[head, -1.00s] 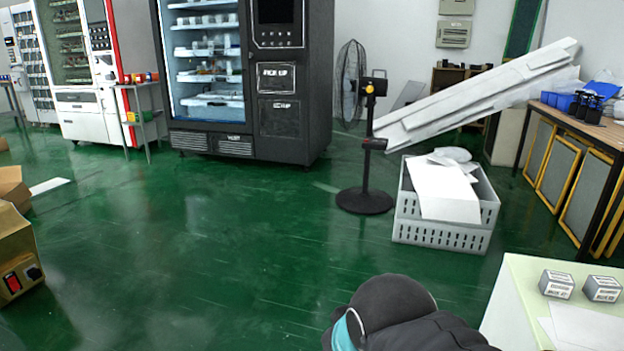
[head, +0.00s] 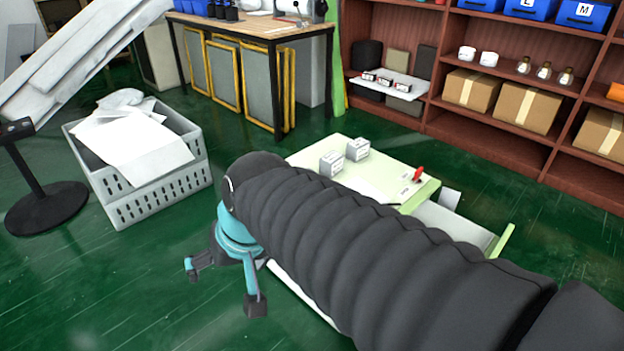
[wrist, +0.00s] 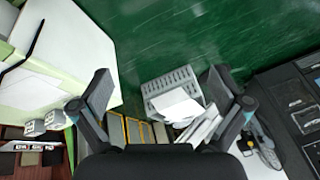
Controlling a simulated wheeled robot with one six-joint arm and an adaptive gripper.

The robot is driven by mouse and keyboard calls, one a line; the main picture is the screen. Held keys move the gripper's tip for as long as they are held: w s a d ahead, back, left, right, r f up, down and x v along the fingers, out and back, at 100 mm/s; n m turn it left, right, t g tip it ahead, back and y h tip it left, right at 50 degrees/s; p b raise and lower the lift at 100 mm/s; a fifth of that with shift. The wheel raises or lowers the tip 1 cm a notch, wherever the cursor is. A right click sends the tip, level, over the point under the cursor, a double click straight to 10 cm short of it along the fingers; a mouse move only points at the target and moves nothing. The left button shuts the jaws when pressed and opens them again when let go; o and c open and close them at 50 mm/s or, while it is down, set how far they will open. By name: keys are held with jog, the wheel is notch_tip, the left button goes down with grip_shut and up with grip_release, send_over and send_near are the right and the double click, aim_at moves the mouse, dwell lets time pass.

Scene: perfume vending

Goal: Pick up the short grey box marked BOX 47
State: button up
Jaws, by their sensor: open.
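Two small grey boxes with printed labels stand on a pale green table in the head view, a nearer box (head: 331,163) and a farther box (head: 357,149). The print is too small to tell which is BOX 47. Both also show at the left of the wrist view, one box (wrist: 35,128) beside another box (wrist: 55,119). My gripper (head: 224,287) is open and empty, low and to the left of the table, apart from both boxes. Its spread fingers also show in the wrist view (wrist: 158,80), with nothing between them but the distant crate and floor.
The pale green table (head: 305,152) has white paper and a red item (head: 418,174) on it. A grey crate (head: 160,197) with white sheets stands at left. A brown shelf (head: 480,130) and a workbench (head: 250,32) stand behind. Green floor is clear at lower left.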

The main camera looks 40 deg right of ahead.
jog(key=w+d+f+m+t+y, duration=0.35)
jog(key=w+d+m, duration=0.75)
jog(key=w+m, duration=0.4)
jog(key=w+d+f+m+t+h+b, duration=0.1)
jog(key=d+f+m+t+h, duration=0.25)
jog(key=d+m, duration=0.8)
jog(key=w+d+f+m+t+h, duration=0.15)
jog(key=d+f+m, duration=0.4)
jog(key=d, duration=1.05)
jog(key=shift+m, duration=0.3)
jog(key=x, duration=0.7)
jog(key=shift+w+a+r, duration=0.2)
jog(key=shift+r, duration=0.15)
jog(key=shift+x, duration=2.65)
jog(key=shift+s+a+f, duration=0.1)
jog(key=shift+f, duration=0.05)
jog(key=c, duration=1.2)
